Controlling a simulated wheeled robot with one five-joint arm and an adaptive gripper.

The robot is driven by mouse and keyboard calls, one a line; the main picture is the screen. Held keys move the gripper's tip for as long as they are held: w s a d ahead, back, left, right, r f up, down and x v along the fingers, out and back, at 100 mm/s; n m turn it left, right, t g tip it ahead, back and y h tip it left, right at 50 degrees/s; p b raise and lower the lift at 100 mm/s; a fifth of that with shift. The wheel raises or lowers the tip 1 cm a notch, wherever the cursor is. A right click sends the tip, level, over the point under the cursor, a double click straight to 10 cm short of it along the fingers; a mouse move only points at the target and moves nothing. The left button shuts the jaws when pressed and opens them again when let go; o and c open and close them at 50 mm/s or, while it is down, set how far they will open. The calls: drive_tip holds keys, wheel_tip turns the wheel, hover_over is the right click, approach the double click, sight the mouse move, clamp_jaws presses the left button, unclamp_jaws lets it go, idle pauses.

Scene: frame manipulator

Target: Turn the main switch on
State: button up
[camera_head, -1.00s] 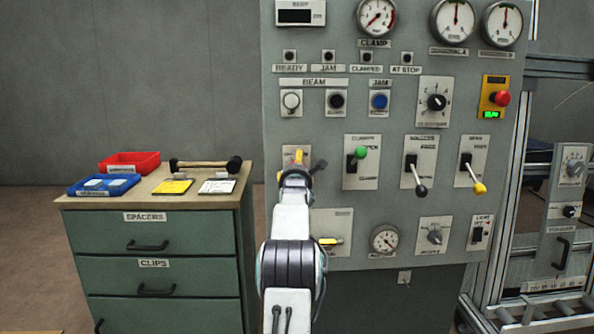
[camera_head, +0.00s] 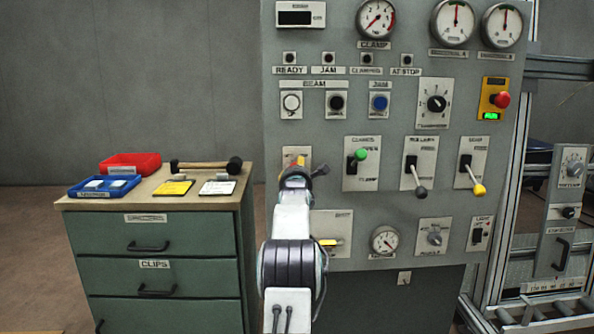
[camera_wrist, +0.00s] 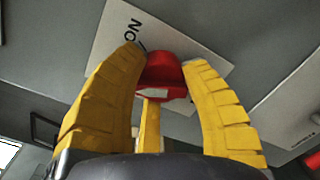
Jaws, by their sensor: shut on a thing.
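The main switch shows in the wrist view as a red knob (camera_wrist: 163,75) on a white plate (camera_wrist: 110,35). The letters "ON" are printed on the plate, above and to the left of the knob. My gripper (camera_wrist: 165,58) has its yellow fingers closed on the knob, one on each side. In the head view my gripper (camera_head: 297,165) is at the panel's left side, in front of the switch plate (camera_head: 289,152). It hides most of the plate, and only a bit of red shows there.
The grey control panel (camera_head: 395,120) carries levers, including a green-knobbed lever (camera_head: 360,155) to the right of my gripper. A yellow-handled switch (camera_head: 328,242) is below. A green drawer cabinet (camera_head: 165,245) with trays and a mallet stands at left.

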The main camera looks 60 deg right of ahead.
drive_tip(key=shift+r, duration=0.2)
drive_tip(key=o, duration=1.2)
drive_tip(key=shift+f, duration=0.15)
drive_tip(key=v, duration=1.2)
